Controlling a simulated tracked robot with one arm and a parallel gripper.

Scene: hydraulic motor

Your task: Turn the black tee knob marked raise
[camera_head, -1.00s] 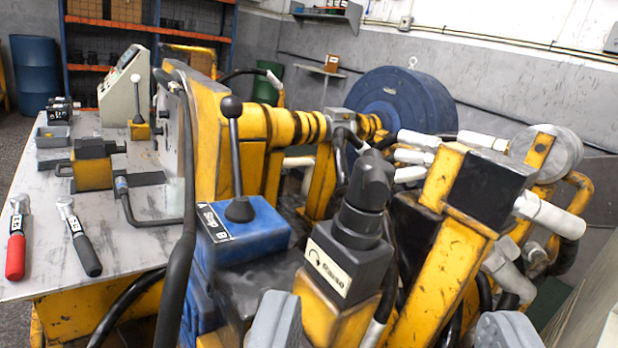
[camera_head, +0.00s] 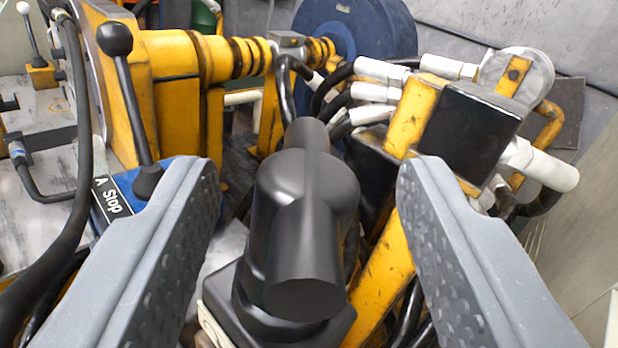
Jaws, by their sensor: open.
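The black tee knob (camera_head: 305,195) stands in the middle of the view, on a black square base. Its crossbar points toward me and away. The label on its base is almost wholly hidden now; only a pale edge shows at the lower left. My gripper (camera_head: 308,180) is open, with one grey finger to the left of the knob and one to the right. There is a clear gap between each finger and the knob in the picture. I cannot tell whether the fingertips are level with the knob in depth.
A black ball lever (camera_head: 130,90) rises from a blue block (camera_head: 180,175) marked "A Stop", close to my left finger. A yellow bracket with a black block (camera_head: 470,130) and white hose fittings (camera_head: 540,165) stand behind my right finger. A blue drum (camera_head: 360,35) is farther back.

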